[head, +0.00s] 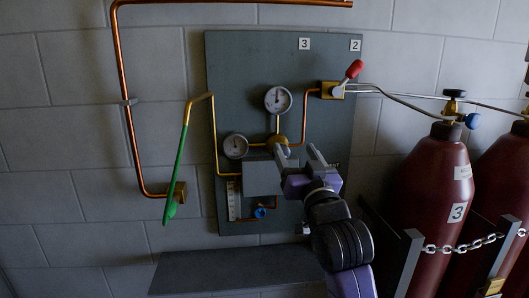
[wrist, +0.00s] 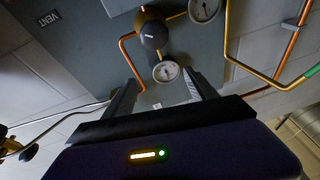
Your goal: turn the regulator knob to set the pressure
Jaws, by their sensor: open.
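The dark round regulator knob (wrist: 153,35), with a pale mark on its face, shows in the wrist view on the grey panel. In the head view the brass regulator (head: 279,140) shows between the two gauges, partly behind a finger. My gripper (head: 297,153) is open and empty in front of the panel, just right of the regulator. In the wrist view my gripper (wrist: 165,80) has its fingers apart, with the knob beyond the tips and not between them. The upper gauge (head: 278,99) and lower left gauge (head: 235,146) have white dials; their readings are too small to tell.
Copper pipes and a red-handled valve (head: 354,70) are on the panel (head: 230,70). A grey box (head: 262,178) and a blue knob (head: 259,212) sit lower. A green lever (head: 177,170) hangs left. Chained dark-red cylinders (head: 440,185) stand right. A dark shelf (head: 215,272) lies below.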

